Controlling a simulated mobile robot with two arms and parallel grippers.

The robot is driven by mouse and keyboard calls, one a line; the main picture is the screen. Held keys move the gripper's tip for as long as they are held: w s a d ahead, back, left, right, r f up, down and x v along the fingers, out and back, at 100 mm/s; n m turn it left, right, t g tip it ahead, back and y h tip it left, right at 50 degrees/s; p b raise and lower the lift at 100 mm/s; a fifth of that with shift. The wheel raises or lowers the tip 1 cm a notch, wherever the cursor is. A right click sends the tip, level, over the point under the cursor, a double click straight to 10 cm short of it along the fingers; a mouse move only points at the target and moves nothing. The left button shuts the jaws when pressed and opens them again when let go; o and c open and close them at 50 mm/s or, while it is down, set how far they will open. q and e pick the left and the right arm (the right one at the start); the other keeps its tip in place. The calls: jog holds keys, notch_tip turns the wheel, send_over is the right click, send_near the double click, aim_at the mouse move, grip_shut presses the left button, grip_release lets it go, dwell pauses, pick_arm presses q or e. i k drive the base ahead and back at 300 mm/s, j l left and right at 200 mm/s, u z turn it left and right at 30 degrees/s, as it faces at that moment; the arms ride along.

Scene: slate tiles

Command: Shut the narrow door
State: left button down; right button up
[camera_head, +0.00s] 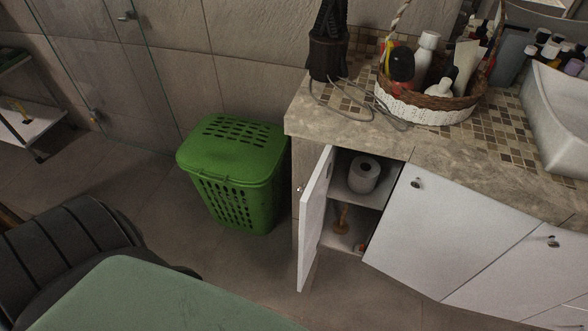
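The narrow door (314,225) is a white cabinet door at the left end of the vanity. It stands wide open, swung outward from its left side, and shows nearly edge-on. A small knob (299,189) is on it. Behind it the open compartment (377,202) holds a toilet paper roll (364,174) on a shelf. Below the shelf are a brown-handled item (342,218) and another small orange-brown item, partly hidden. Neither of my grippers shows in the head view, so nothing is seen touching the door.
A green lidded hamper (237,172) stands left of the open door, with a gap of floor between. A wider white door (440,225) beside the opening is closed. The stone counter (450,165) above carries a woven basket (425,110) of bottles and a white sink (560,110).

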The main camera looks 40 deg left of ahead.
aim_at(312, 201)
jog(key=j+z, duration=0.4)
jog(key=j, duration=1.6)
jog(key=k+l+z, duration=0.15)
jog(key=l, duration=0.45)
jog(key=i, duration=0.05)
